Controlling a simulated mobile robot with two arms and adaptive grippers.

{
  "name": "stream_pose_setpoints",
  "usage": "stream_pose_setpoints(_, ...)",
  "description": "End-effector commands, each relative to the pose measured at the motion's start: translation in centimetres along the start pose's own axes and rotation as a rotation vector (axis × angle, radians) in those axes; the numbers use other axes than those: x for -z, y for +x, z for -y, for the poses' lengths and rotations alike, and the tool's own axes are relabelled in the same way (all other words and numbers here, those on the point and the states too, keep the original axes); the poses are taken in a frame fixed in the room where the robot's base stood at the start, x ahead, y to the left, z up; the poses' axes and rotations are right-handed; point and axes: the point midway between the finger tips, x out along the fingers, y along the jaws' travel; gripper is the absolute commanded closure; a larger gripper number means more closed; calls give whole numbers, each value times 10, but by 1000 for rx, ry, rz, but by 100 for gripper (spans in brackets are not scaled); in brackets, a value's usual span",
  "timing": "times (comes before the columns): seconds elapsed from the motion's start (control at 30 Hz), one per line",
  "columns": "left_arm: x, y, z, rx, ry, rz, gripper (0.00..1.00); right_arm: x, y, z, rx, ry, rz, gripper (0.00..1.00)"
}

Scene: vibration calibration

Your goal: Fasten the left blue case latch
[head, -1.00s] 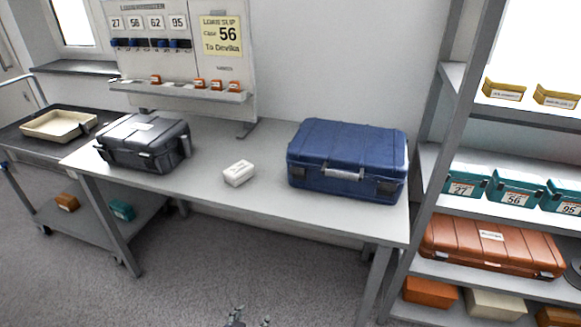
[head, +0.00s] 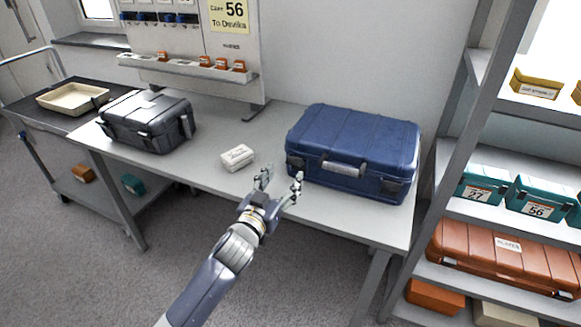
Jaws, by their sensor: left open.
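The blue case (head: 352,150) sits closed, lid down, at the right end of the table in the head view. A grey handle (head: 343,169) is on its front. Its left latch (head: 295,162) is a dark piece at the left of the front face; its exact position is too small to tell. A similar dark right latch (head: 391,188) is at the right of the front. My left gripper (head: 281,181) is open and empty, in front of and below the left latch, apart from the case. My right gripper is not in view.
A white box (head: 237,158) lies on the table (head: 213,183) left of my gripper. A dark grey case (head: 147,120) stands at the table's left end. A shelf rack with an orange case (head: 502,255) and teal boxes is close on the right. A board stands behind the table.

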Motion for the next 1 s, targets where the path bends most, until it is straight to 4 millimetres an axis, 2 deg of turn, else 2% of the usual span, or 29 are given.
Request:
stream_pose_setpoints(0.1,0,20,0,0,0,0,42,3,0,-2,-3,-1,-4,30)
stream_pose_setpoints(0.33,0,46,0,0,0,0,42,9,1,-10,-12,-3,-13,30)
stream_pose_setpoints(0.5,0,54,0,0,0,0,42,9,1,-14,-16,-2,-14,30)
stream_pose_setpoints(0.8,0,56,0,0,0,0,42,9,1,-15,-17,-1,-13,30)
stream_pose_setpoints(0.83,0,56,0,0,0,0,44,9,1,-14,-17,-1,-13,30)
stream_pose_setpoints(1.0,0,56,0,0,0,1,82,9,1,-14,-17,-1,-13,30)
